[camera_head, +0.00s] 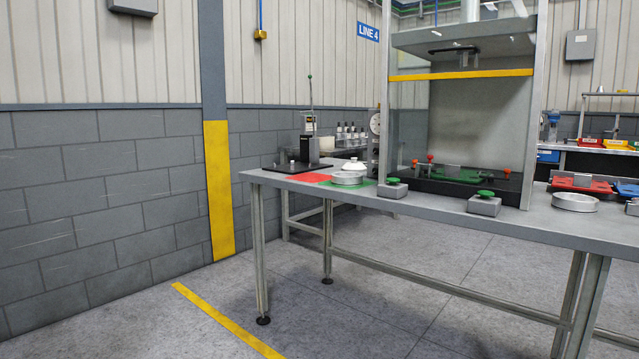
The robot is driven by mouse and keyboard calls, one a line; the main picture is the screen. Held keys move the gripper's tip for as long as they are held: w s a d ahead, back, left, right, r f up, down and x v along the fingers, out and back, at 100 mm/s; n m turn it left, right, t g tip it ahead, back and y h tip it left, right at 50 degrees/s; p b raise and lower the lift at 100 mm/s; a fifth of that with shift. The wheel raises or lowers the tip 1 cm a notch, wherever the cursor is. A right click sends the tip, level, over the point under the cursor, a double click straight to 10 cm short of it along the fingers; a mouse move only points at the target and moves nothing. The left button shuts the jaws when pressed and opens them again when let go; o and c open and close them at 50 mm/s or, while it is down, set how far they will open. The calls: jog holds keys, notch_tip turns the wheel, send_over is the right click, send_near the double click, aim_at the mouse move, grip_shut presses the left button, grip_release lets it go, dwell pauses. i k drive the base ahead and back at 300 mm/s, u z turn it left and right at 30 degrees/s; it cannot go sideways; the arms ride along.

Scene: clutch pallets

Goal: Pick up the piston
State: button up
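No part is marked as the piston, and I cannot tell for sure which one it is. A round, shallow silver metal part (349,178) sits on a green mat (369,183) at the left part of the grey workbench (430,199). A similar round silver part (575,202) lies on the bench at the right, in front of a red tray (581,185). A smaller pale part (354,165) shows just behind the left round part. My gripper is not in view.
A press-like frame with a yellow bar (461,74) stands on the bench. Two grey boxes with green buttons, one (484,204) nearer, sit at the front edge. A black-based lever tool (309,145) stands at the left end. The floor (200,315) in front is clear.

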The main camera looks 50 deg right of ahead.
aim_at(345, 178)
jog(key=z, duration=0.3)
jog(key=i, duration=1.15)
jog(key=z, duration=0.55)
